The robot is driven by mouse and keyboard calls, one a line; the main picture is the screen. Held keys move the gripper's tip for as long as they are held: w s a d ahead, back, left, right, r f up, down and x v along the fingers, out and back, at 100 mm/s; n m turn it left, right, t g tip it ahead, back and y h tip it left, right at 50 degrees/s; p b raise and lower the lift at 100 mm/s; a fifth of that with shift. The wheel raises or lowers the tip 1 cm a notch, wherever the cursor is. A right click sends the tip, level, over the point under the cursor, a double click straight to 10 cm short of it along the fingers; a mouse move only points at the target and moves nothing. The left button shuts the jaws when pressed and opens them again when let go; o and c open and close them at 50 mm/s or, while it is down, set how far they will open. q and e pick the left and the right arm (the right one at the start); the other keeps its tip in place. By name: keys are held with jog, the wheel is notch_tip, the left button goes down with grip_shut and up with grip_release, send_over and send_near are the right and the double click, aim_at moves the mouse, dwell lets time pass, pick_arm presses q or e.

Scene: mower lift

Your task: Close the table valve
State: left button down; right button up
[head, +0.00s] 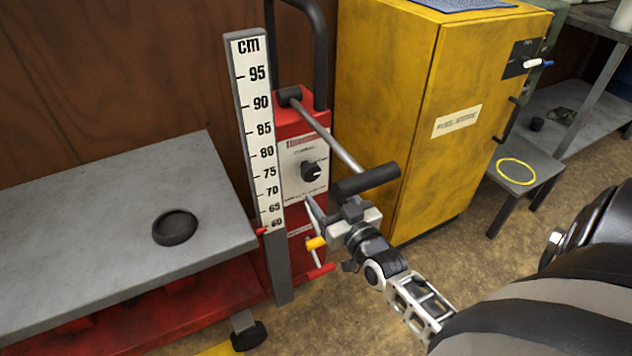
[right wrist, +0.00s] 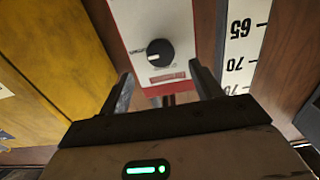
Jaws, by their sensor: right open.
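The lift's red control unit (head: 293,125) stands at the right end of the grey lift table (head: 90,225). Its white panel carries a black round knob (head: 312,171), with a pale pointer mark. The knob also shows in the right wrist view (right wrist: 160,52). I cannot tell for sure whether this knob is the table valve. My right gripper (head: 318,222) is in front of the panel, below and right of the knob. Its fingers (right wrist: 164,88) are apart and empty, and the knob shows beyond them, untouched. My left gripper is not in view.
A pump lever (head: 365,180) with a black grip reaches out just above my right gripper. A red-tipped rod (head: 320,270) lies below it. A white centimetre scale (head: 253,130) stands left of the panel, and a yellow cabinet (head: 385,110) behind right. A black dish (head: 175,227) sits on the table.

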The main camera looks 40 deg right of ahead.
aim_at(313, 175)
jog(key=w, duration=0.3)
jog(key=w+d+b, duration=0.1)
jog(key=w, duration=0.1)
jog(key=shift+w, duration=0.8)
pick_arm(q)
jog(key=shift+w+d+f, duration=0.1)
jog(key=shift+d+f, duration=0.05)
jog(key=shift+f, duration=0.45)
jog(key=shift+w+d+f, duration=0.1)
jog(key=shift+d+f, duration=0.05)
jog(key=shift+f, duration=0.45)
pick_arm(e)
jog(key=c, duration=1)
